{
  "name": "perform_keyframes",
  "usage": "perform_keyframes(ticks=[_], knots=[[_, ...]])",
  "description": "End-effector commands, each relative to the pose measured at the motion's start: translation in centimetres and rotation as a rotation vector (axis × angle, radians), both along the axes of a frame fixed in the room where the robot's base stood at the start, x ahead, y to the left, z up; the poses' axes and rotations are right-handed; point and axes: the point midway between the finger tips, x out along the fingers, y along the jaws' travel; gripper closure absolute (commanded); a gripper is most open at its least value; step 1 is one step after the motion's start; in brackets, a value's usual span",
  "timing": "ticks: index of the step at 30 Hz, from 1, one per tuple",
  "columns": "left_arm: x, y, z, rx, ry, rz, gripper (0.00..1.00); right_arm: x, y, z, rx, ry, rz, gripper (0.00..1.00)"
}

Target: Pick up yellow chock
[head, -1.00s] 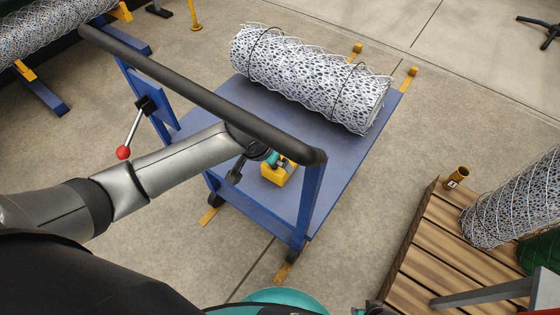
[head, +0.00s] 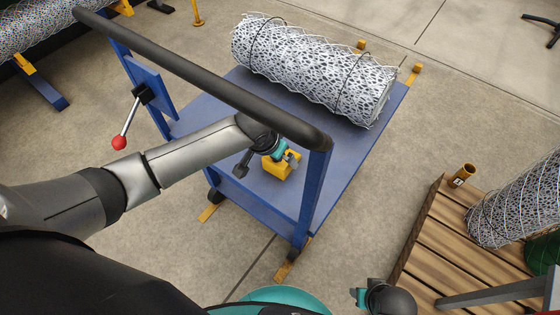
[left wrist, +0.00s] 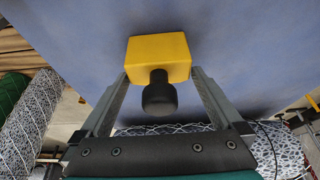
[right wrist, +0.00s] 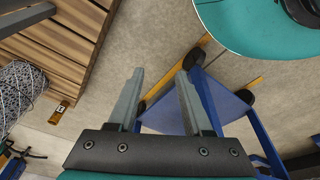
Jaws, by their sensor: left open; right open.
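The yellow chock (head: 279,166) sits on the blue cart deck (head: 232,192), near the handle end. In the left wrist view the yellow chock (left wrist: 158,57) is a block with a black round knob (left wrist: 159,95) facing the camera. My left gripper (head: 284,160) is open at the chock, reaching in under the cart's handle bar. In the left wrist view its fingers (left wrist: 157,85) stand on both sides of the knob, with gaps visible. My right gripper (right wrist: 158,90) is open and empty, above the floor away from the cart.
The black handle bar (head: 200,78) crosses above my left forearm. A wire mesh roll (head: 315,70) lies on the far part of the deck. A red-knobbed lever (head: 119,142) is at left. A wooden pallet (head: 432,243) with another mesh roll stands at right.

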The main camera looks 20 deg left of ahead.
Motion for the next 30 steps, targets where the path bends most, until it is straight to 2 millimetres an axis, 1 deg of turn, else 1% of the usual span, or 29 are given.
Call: perform_keyframes(ticks=[1, 3, 9, 19, 30], knots=[[0.2, -0.1, -0.6, 0.0, -0.001, 0.0, 0.0, 0.4, 0.1, 0.3, 0.002, -0.01, -0.001, 0.5], [0.4, -0.1, -1.1, 0.0, 0.0, 0.0, 0.0, 0.8, 0.2, 0.9, 0.004, -0.018, -0.002, 0.5], [0.7, -0.2, -1.9, 0.0, 0.0, 0.0, 0.0, 1.5, 0.4, 2.2, 0.007, -0.031, -0.002, 0.5], [0.8, -0.3, -1.9, 0.0, 0.0, 0.0, 0.0, 1.5, 0.4, 2.6, 0.008, -0.033, -0.002, 0.5], [0.8, -0.2, -1.9, 0.0, 0.0, 0.0, 0.42, 1.5, 0.4, 2.6, 0.008, -0.033, -0.002, 0.5]])
